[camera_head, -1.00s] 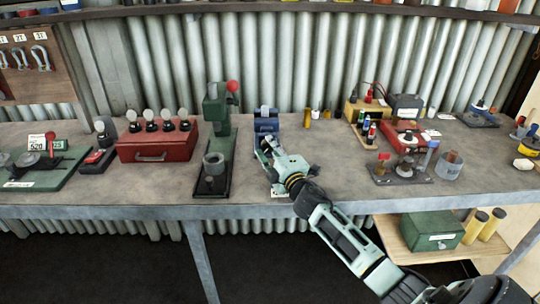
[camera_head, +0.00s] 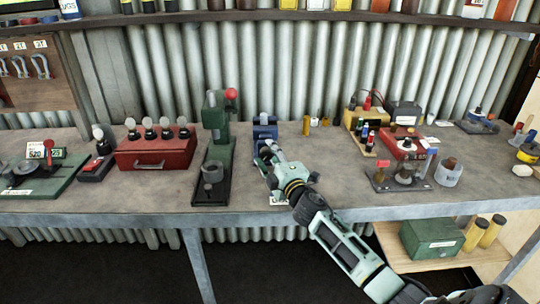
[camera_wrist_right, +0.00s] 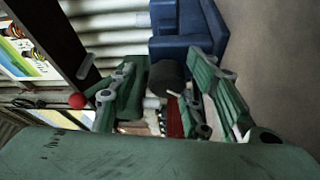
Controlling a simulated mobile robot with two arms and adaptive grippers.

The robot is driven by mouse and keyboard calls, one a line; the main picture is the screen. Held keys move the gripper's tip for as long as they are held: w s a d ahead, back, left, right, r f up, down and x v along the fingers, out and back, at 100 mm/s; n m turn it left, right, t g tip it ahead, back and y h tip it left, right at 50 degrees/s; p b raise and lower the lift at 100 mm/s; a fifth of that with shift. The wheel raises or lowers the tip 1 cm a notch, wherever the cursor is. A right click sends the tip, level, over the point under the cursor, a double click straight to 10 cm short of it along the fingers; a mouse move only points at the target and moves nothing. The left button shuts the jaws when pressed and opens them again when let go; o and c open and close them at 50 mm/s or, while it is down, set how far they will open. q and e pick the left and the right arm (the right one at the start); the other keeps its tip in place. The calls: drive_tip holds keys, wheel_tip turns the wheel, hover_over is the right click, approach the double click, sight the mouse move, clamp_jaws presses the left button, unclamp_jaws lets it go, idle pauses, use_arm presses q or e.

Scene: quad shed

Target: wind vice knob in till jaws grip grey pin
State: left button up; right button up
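The blue vice (camera_head: 265,130) stands on the bench, and its blue body (camera_wrist_right: 188,35) fills the upper middle of the right wrist view. Its dark round knob (camera_wrist_right: 167,78) faces my right gripper. My right gripper (camera_head: 268,153) is just in front of the vice. In the wrist view the right gripper's (camera_wrist_right: 163,75) fingers stand apart on either side of the knob, with a small gap showing at the left; contact at the right is unclear. The grey pin and the jaw gap cannot be made out. My left gripper is not in view.
A green press (camera_head: 215,135) with a red-ball lever stands close left of the vice. A red drawer box (camera_head: 155,152) is farther left. A yellow box (camera_head: 367,117) and small parts stand at right. Bare bench (camera_head: 330,160) lies right of the vice.

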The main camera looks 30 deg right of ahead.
drive_tip(key=shift+s+f, duration=0.1)
drive_tip(key=shift+s+a, duration=0.15)
drive_tip(key=shift+s, duration=0.1)
drive_tip(key=s, duration=0.3)
drive_tip(key=s+a, duration=0.1)
drive_tip(key=s, duration=0.7)
drive_tip(key=shift+a+f, duration=0.3)
drive_tip(key=shift+a, duration=0.05)
drive_tip(key=shift+c, duration=0.4)
